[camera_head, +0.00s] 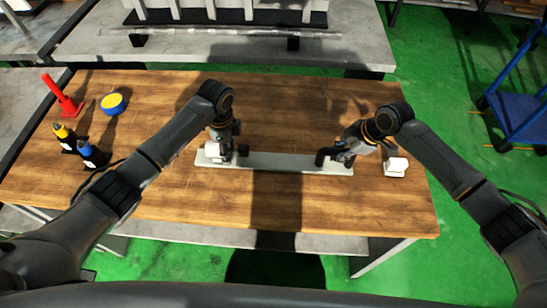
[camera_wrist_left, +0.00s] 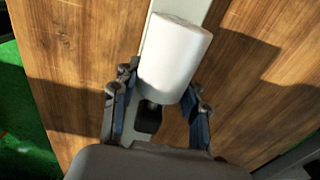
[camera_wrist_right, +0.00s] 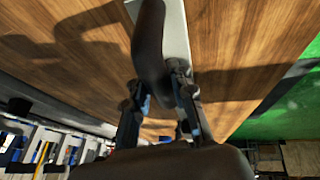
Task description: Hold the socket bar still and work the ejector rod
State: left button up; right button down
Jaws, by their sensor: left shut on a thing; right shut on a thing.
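A long pale bar (camera_head: 285,161) lies flat across the middle of the table. At its left end is a white cylinder (camera_head: 213,151), with a dark knob (camera_head: 243,150) beside it. My left gripper (camera_head: 224,140) is at that end. A dark curved handle (camera_head: 325,156) stands at the bar's right end. My right gripper (camera_head: 343,152) is shut on it; in the right wrist view the handle (camera_wrist_right: 150,50) runs between the fingers. Which part is the ejector rod I cannot tell.
A small white block (camera_head: 396,167) sits right of the bar. A red stand (camera_head: 64,96), a blue-and-yellow round item (camera_head: 113,103) and dark bottles (camera_head: 91,153) stand at the table's left. A blue cart (camera_head: 522,105) stands right. The wooden table (camera_head: 290,95) is clear behind the bar.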

aim_at(237, 149)
pick_arm(q)
jog(key=shift+d+r, duration=0.15)
jog(key=shift+d, duration=1.1)
pick_arm(e)
jog(key=shift+s+a+r, duration=0.1)
jog(key=shift+s+a, duration=0.1)
jog(key=shift+a, duration=0.45)
pick_arm(q)
jog(key=shift+d, duration=0.1)
grip_shut()
jog(key=shift+d, duration=0.15)
pick_arm(e)
jog(key=shift+d, duration=0.15)
pick_arm(q)
jog(key=shift+d, duration=0.25)
pick_arm(e)
jog(key=shift+w+d, duration=0.1)
pick_arm(q)
jog(key=shift+d, duration=0.75)
pick_arm(e)
jog(key=shift+d, duration=0.1)
pick_arm(q)
jog(key=o, duration=1.1)
grip_release()
